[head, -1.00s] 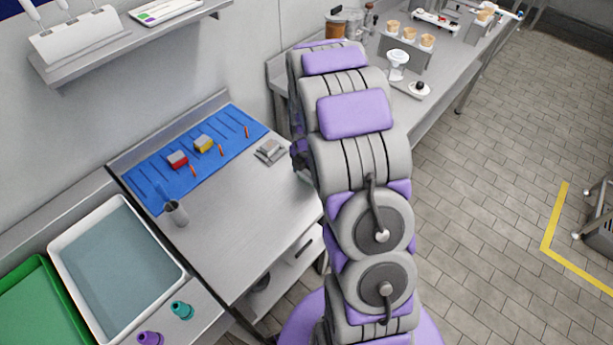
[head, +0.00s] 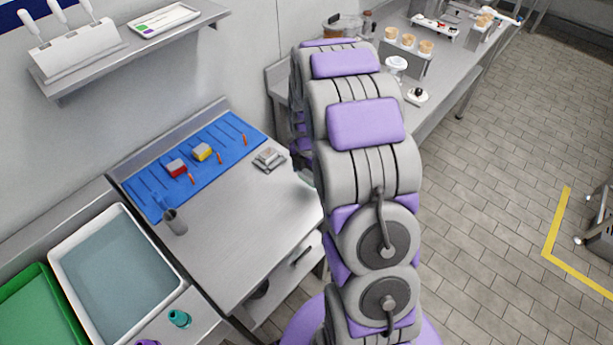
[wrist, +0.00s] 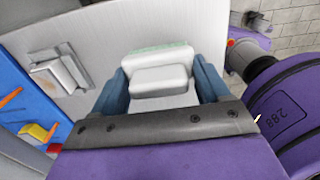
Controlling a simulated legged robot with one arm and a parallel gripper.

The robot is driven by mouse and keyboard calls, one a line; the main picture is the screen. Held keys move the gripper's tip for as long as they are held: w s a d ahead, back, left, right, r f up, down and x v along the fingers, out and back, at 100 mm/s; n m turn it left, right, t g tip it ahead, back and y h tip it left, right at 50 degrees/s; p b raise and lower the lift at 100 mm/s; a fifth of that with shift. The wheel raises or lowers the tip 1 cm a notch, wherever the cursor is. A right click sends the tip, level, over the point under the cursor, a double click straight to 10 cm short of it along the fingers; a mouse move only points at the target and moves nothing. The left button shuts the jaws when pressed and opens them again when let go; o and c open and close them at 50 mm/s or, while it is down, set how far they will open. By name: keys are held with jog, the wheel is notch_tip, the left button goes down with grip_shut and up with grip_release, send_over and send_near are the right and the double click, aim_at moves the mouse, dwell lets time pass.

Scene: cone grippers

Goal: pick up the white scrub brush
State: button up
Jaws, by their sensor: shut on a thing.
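The white scrub brush (wrist: 158,82), a white block with a pale green edge along its far side, sits between the fingers in the wrist view. My gripper (wrist: 160,68) has blue fingers, one on each side of the brush, and is shut on it. The steel worktop lies behind the brush; I cannot tell whether they touch.
A white tray (head: 62,290) of water and a green tray (head: 40,310) stand at left.

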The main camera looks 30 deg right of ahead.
jog(key=s+r+p, duration=0.1)
jog(key=s+p, duration=0.1)
jog(key=s, duration=1.4)
jog(key=shift+d+r, duration=0.15)
jog(key=o, duration=0.6)
jog(key=shift+c, duration=0.2)
jog(key=c, duration=0.4)
jog(key=shift+w, duration=0.15)
